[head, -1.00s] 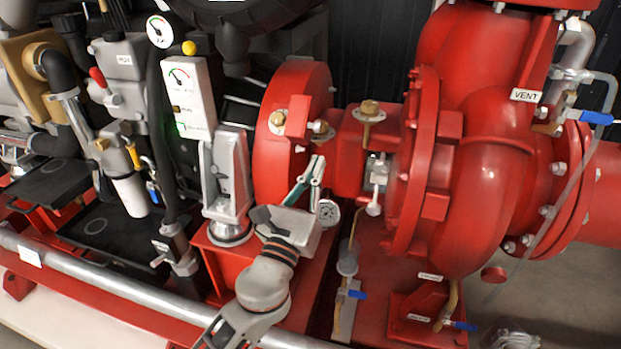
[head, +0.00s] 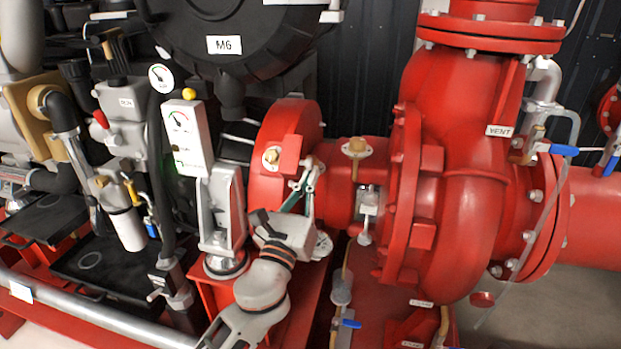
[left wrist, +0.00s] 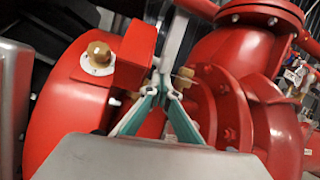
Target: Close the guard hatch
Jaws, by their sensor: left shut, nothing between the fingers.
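The red rounded guard (head: 262,185) sits between the grey post and the pump. A red block-like flap (head: 290,153) stands out from it beside a brass knob (head: 271,157); I cannot tell for sure that this flap is the guard hatch. My left gripper (head: 311,168) is shut and empty, just to the right of and below the flap. In the left wrist view the flap (left wrist: 137,52) stands up from the guard (left wrist: 62,110), left of and above the closed fingertips (left wrist: 170,92). I cannot tell whether they touch it. My right gripper is out of view.
The red pump casing (head: 460,190) rises on the right, with a brass fitting (head: 356,148) on the pipe before it. A grey post with a gauge panel (head: 187,137) stands left of the guard. A silver rail (head: 90,315) crosses the lower left.

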